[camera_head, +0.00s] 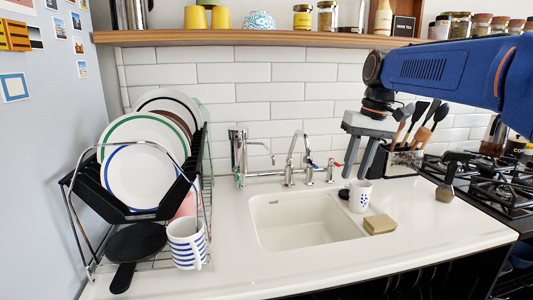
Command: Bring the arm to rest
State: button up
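My blue arm reaches in from the right edge over the counter. My gripper (355,176) points down with its two grey fingers apart, and I see nothing between them. The fingertips appear just above or behind a white mug with blue dots (361,198), at the right rim of the sink. I cannot tell the exact gap between fingertips and mug. A small dark thing (344,194) is at the mug's left side, too small to make out.
The white sink (300,222) is empty, with taps (290,172) behind and a tan sponge (380,224) at right. A dish rack (95,195) with plates, a striped mug (187,243) and a black pan (135,242) fills the left. A utensil holder (402,160) and gas hob (490,185) are right.

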jog(key=s+d+f+t+h, duration=0.1)
jog(key=s+d+f+t, duration=0.1)
jog(key=s+f, duration=0.8)
jog(key=s+d+f+m+t, duration=0.1)
jog(key=s+d+f+t, duration=0.1)
jog(key=s+f, duration=0.8)
jog(key=s+d, duration=0.1)
jog(key=s, duration=0.5)
jog(key=shift+d+f+h, duration=0.2)
jog(key=shift+f+h, duration=0.05)
jog(key=shift+h, duration=0.15)
